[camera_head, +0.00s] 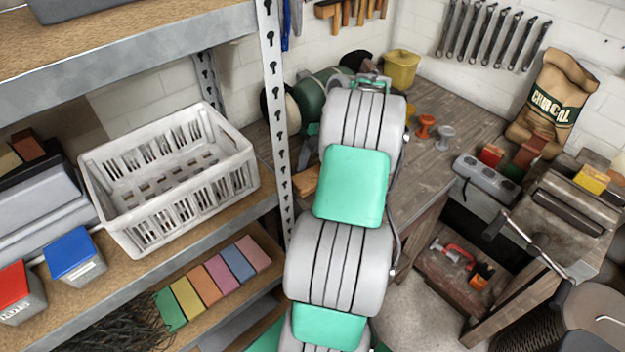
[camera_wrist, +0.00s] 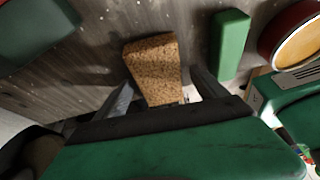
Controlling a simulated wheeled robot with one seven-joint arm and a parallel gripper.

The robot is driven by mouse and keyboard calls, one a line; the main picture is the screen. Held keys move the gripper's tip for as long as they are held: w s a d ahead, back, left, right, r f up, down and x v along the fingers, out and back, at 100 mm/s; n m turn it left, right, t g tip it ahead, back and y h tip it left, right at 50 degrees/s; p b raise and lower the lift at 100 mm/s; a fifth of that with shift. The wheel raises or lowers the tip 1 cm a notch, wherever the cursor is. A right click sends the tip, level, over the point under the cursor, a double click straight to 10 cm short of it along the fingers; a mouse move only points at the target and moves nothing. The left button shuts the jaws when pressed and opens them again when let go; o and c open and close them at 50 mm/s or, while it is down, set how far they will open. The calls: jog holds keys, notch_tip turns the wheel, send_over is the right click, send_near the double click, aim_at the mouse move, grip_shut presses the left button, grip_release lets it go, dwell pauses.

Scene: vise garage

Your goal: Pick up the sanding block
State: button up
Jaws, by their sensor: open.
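A brown, speckled, cork-like block (camera_wrist: 154,66), which looks like the sanding block, lies on the grey wooden bench top in the wrist view. My gripper (camera_wrist: 164,84) is open, with one dark finger on each side of the block's near end. The block's near end reaches between the fingers, and its far end sticks out beyond them. I cannot tell whether either finger touches it. In the head view my arm hides the gripper, and I cannot make out this block there for sure.
A green block (camera_wrist: 230,44) lies just right of the right finger, with a red-rimmed round object (camera_wrist: 294,38) beyond it. A dark green object (camera_wrist: 36,34) is at upper left. In the head view, the workbench (camera_head: 440,125) holds spools, and a shelf with a white basket (camera_head: 170,200) stands left.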

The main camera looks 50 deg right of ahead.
aim_at(307, 177)
jog(key=shift+c, duration=0.2)
jog(key=c, duration=1.4)
jog(key=shift+r+p, duration=0.45)
jog(key=shift+p, duration=0.1)
notch_tip(307, 177, up, 3)
jog(key=shift+d+r, duration=0.1)
jog(key=s+a+r, duration=0.3)
jog(key=s+r, duration=0.6)
jog(key=s, duration=0.4)
jog(key=shift+s+a+r+p, duration=0.2)
jog(key=shift+s+a+p, duration=0.1)
jog(key=shift+a, duration=0.05)
